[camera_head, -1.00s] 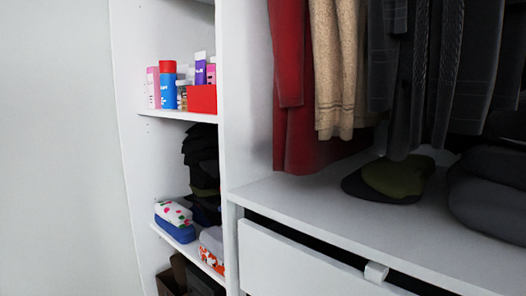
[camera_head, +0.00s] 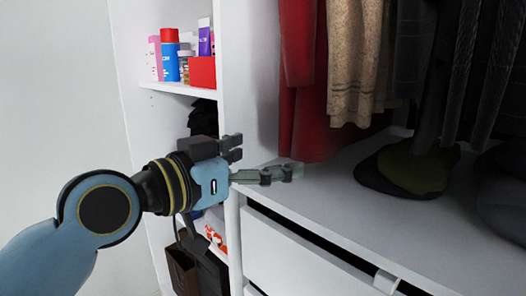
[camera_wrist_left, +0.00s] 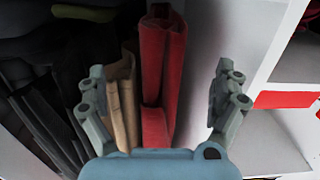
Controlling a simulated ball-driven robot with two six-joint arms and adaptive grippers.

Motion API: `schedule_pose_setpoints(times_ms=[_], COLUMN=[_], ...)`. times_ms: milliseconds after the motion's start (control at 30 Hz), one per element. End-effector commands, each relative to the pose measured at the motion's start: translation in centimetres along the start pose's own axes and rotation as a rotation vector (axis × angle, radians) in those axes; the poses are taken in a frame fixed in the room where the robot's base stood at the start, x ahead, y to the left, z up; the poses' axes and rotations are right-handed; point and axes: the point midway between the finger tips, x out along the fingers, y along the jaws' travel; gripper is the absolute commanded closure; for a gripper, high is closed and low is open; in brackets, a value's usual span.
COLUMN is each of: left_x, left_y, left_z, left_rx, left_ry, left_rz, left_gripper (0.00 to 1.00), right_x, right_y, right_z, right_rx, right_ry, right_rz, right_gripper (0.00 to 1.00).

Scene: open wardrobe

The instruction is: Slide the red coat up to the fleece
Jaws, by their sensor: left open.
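The red coat (camera_head: 308,95) hangs at the left end of the row of clothes, close to the white divider. A tan garment with a nubby surface, which looks like the fleece (camera_head: 354,65), hangs just right of it. My left gripper (camera_head: 266,162) is open and empty, low beside the coat's hem at the shelf's front left corner. In the left wrist view, the red coat (camera_wrist_left: 160,75) shows between the spread fingers, with the tan fleece (camera_wrist_left: 126,92) beside the left finger. I cannot tell whether anything touches. The hangers are out of view. My right gripper is not in view.
A white divider (camera_head: 250,75) stands left of the coat. Side shelves hold bottles and a red box (camera_head: 202,72). A dark and olive cap (camera_head: 415,172) lies on the white shelf (camera_head: 335,200). Dark clothes (camera_head: 490,70) hang right of the fleece.

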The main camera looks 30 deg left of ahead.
Motion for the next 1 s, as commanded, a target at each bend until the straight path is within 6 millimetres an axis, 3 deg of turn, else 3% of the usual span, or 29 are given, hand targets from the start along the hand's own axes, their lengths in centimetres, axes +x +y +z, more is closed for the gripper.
schedule_pose_setpoints(times_ms=[100,233,500,700,1000], left_x=[0.7,2.2,7.4,10.1,11.2], left_y=[-0.3,-0.4,-0.4,-0.4,-0.4], left_z=[-1.2,-1.4,-1.6,-1.7,-1.7], left_rx=[-0.002,-0.005,-0.006,-0.003,-0.002], left_ry=[0.049,0.054,0.052,0.050,0.049], left_rz=[-0.005,-0.007,-0.006,-0.005,-0.005], left_gripper=[0.01,0.01,0.01,0.01,0.01], right_x=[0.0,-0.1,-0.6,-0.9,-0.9], right_y=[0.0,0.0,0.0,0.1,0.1], right_z=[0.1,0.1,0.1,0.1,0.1], right_rx=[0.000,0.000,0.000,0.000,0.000], right_ry=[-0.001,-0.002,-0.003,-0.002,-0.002], right_rz=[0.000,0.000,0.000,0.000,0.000], right_gripper=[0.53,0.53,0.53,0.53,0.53])
